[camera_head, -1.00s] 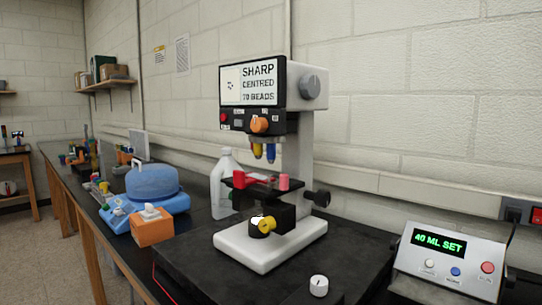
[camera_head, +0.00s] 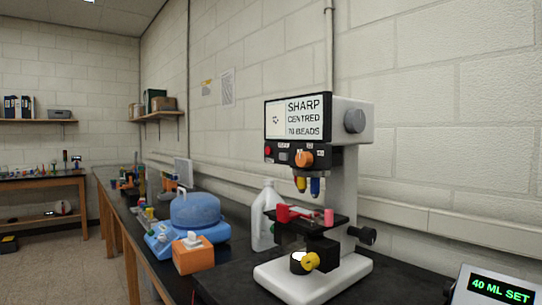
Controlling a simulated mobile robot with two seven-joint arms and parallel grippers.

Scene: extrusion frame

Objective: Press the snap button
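A white and black microscope (camera_head: 345,170) stands on the bench. Its screen (camera_head: 298,118) shows a small picture of beads and the words "SHARP CENTRED 70 BEADS". Below the screen is a black control panel with a red round button (camera_head: 268,151) at its left and an orange knob (camera_head: 304,159) near its middle. The small white labels there are too small to read, so I cannot tell which control is marked snap. Red and pink pieces lie on the black stage (camera_head: 335,219) under the coloured lenses. Neither of my grippers is in view.
A white bottle (camera_head: 262,222) stands behind the microscope. To the left are an orange box (camera_head: 193,256) and a blue, round-lidded device (camera_head: 196,212). A control box reading "40 ML SET" (camera_head: 500,289) is cut off at the lower right. Open floor (camera_head: 75,277) lies left of the bench.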

